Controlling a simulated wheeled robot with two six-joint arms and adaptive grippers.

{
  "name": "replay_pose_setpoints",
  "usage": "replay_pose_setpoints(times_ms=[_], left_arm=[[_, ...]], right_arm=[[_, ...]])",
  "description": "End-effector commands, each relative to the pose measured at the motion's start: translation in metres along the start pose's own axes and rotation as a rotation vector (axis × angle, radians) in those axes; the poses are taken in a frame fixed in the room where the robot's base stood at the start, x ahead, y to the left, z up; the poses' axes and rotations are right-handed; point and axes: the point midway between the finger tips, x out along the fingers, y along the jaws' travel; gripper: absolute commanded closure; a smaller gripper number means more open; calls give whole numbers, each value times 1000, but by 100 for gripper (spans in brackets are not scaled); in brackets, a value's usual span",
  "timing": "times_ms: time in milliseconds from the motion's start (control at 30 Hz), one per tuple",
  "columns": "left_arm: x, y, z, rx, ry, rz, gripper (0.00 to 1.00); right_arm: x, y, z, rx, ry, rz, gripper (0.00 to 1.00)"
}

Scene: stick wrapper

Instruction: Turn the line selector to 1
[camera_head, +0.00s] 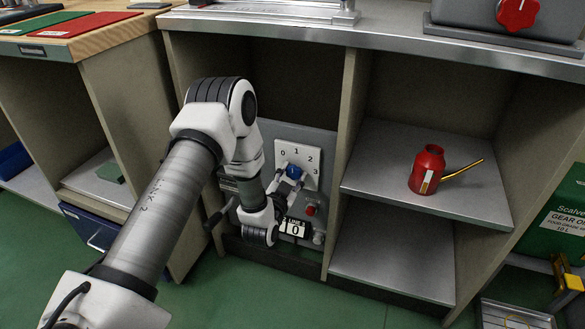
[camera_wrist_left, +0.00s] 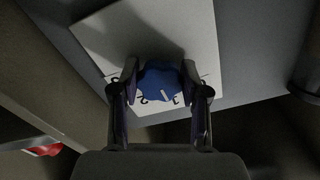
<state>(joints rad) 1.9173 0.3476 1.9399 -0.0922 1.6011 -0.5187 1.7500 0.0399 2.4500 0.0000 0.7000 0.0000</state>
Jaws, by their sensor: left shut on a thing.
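The line selector is a blue knob (camera_head: 294,171) on a white plate (camera_head: 312,178) marked 0, 1, 2 and 3, set in a grey panel in the middle bay. My left gripper (camera_head: 287,178) is shut on the knob, one finger on each side. In the left wrist view the blue knob (camera_wrist_left: 162,80) sits between the two fingertips (camera_wrist_left: 160,72). A short white mark on the knob lies near the numeral 1, with a 2 to its left. A small display (camera_head: 294,228) below the plate reads 0. My right gripper is not in view.
A red indicator or button (camera_head: 310,210) sits on the panel below the plate. Bay walls stand close on both sides of my left arm. A red oil can (camera_head: 428,170) stands on the shelf to the right.

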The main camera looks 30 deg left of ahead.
Motion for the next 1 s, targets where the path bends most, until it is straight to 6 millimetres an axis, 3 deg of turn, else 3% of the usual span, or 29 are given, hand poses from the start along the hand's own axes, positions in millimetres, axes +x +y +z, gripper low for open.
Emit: replay_pose_setpoints(times_ms=[567, 600, 667, 1000], left_arm=[[0, 0, 0, 50, 2, -1, 90], [0, 0, 0, 49, 2, -1, 52], [0, 0, 0, 49, 2, -1, 30], [-2, 0, 0, 49, 0, 0, 29]], right_arm=[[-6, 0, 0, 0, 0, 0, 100], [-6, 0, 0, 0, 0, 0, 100], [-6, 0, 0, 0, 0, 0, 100], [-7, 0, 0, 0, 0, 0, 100]])
